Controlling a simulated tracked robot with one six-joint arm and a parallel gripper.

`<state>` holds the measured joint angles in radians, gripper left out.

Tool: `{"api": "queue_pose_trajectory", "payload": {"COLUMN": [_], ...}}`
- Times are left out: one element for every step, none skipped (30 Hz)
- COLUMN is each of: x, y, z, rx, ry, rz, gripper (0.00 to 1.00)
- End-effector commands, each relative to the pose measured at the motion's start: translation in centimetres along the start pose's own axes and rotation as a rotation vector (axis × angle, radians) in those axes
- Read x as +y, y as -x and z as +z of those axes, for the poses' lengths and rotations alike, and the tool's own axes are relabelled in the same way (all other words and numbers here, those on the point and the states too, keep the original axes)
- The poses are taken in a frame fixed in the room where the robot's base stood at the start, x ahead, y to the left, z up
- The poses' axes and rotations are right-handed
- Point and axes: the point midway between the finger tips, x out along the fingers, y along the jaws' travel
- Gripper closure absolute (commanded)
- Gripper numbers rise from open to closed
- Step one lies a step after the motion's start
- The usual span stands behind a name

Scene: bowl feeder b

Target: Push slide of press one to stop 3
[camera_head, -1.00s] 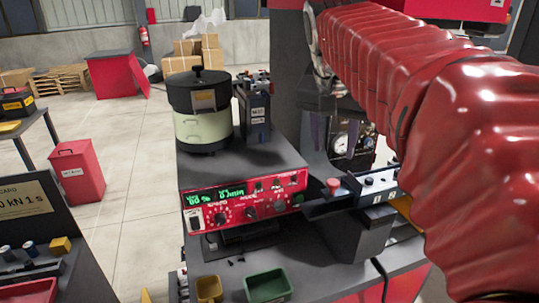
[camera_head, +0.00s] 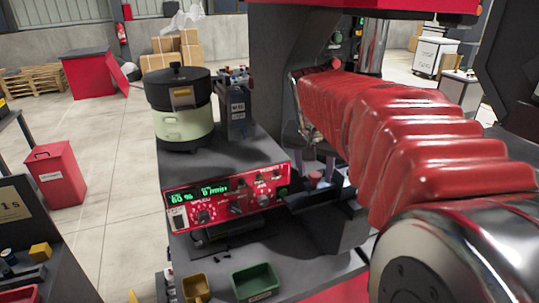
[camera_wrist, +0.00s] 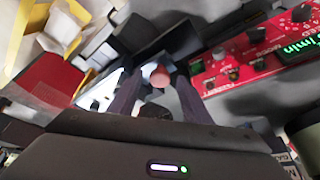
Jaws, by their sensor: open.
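The slide's red knob (camera_head: 315,177) stands on a dark rail (camera_head: 325,192), right of the red control panel. In the wrist view the round red knob (camera_wrist: 157,75) shows between and beyond my two fingers. My gripper (camera_head: 314,155) is open just above the knob in the head view. In the wrist view my gripper (camera_wrist: 156,88) has its dark fingers apart, one on each side of the knob; I cannot tell if either touches it. My red-sleeved arm hides the right part of the rail, and the stop marks are not readable.
The red control panel (camera_head: 225,200) with green digits borders the rail on the left. A bowl feeder (camera_head: 181,105) and a dark unit (camera_head: 237,105) stand behind it. Yellow (camera_head: 197,290) and green (camera_head: 255,282) bins lie in front. The press column (camera_head: 275,75) rises behind.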

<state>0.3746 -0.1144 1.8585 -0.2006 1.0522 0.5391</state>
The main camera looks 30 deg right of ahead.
Motion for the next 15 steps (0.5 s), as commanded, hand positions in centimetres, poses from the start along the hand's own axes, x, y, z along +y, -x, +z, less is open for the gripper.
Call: {"api": "queue_pose_trajectory", "payload": {"x": [0.02,0.02,0.01,0.01,0.01,0.00,0.00,0.00,-0.01,-0.01,-0.01,-0.01,-0.02,-0.02,-0.02], "y": [-0.13,-0.17,-0.18,-0.18,-0.18,-0.17,-0.17,-0.17,-0.16,-0.16,-0.16,-0.16,-0.15,-0.15,-0.15], "z": [0.01,0.01,0.01,0.01,0.01,0.01,0.01,0.01,0.01,0.01,0.01,0.01,0.01,0.01,0.01], "rx": [0.000,0.000,0.000,0.000,0.000,0.000,0.000,0.000,0.000,0.000,0.000,0.000,0.000,0.000,0.000], "ry": [0.000,0.000,0.000,0.000,0.000,0.000,0.000,0.000,0.000,0.000,0.000,0.000,0.000,0.000,0.001], "rz": [0.000,0.000,0.000,0.000,0.000,0.000,0.000,0.000,0.000,0.000,0.000,0.000,0.000,0.000,0.000], "gripper": [0.56,0.56,0.56,0.56,0.56,0.56,0.56,0.56,0.57,0.59,0.61,0.64,0.66,0.69,0.71]}}
